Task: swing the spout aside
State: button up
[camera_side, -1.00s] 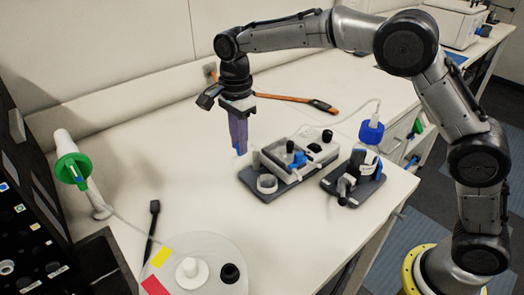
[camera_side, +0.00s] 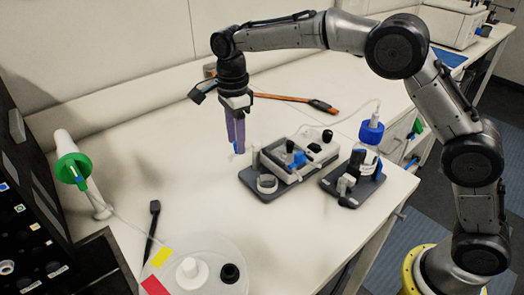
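My gripper (camera_side: 236,146) hangs down over the bench, just left of a grey and white device (camera_side: 297,158) on a dark base. Its two purple fingers point down side by side, with little or no gap showing. A small pale bluish piece (camera_side: 235,150) shows at the fingertips; I cannot tell whether it is the spout or whether the fingers touch it. The device has a blue lever-like part (camera_side: 296,160), dark knobs and a clear round cup (camera_side: 267,183) at its front left. No part stands out clearly as the spout.
A blue-capped bottle (camera_side: 370,134) stands on a dark stand (camera_side: 350,192) to the right, with a thin tube. An orange-handled tool (camera_side: 322,106) lies behind. A green-collared white tube (camera_side: 73,167) and a round clear lid (camera_side: 215,253) are at left and front. Bench between is clear.

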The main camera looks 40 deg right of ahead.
jog(key=shift+r, duration=0.1)
jog(key=shift+r, duration=2.2)
